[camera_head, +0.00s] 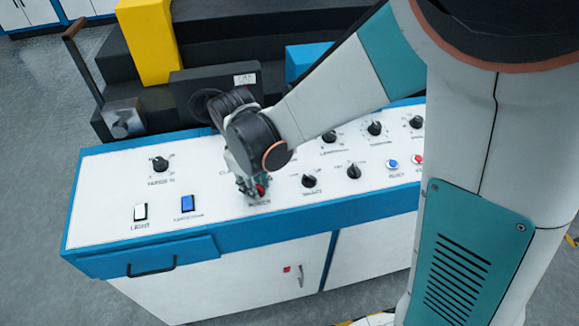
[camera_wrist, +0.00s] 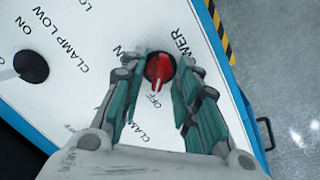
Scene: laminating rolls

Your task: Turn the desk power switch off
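The desk power switch is a red rotary knob (camera_wrist: 160,68) on a dark round base, with "ON", "OFF" and a partly hidden "POWER" lettered around it in the wrist view. Its red bar points toward the "OFF" lettering. In the head view the knob (camera_head: 262,190) shows as a small red spot near the front edge of the white panel. My gripper (camera_wrist: 159,72) has its fingers on either side of the knob, with gaps visible between them and it. In the head view my gripper (camera_head: 250,187) points down at the panel and partly hides the knob.
Black dials (camera_head: 310,181) stand right of my gripper on the white panel. A black dial (camera_head: 160,164), a white switch (camera_head: 140,212) and a blue switch (camera_head: 187,203) sit to the left. Blue and red buttons (camera_head: 392,164) are farther right. A dark handle (camera_head: 150,268) juts from the front.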

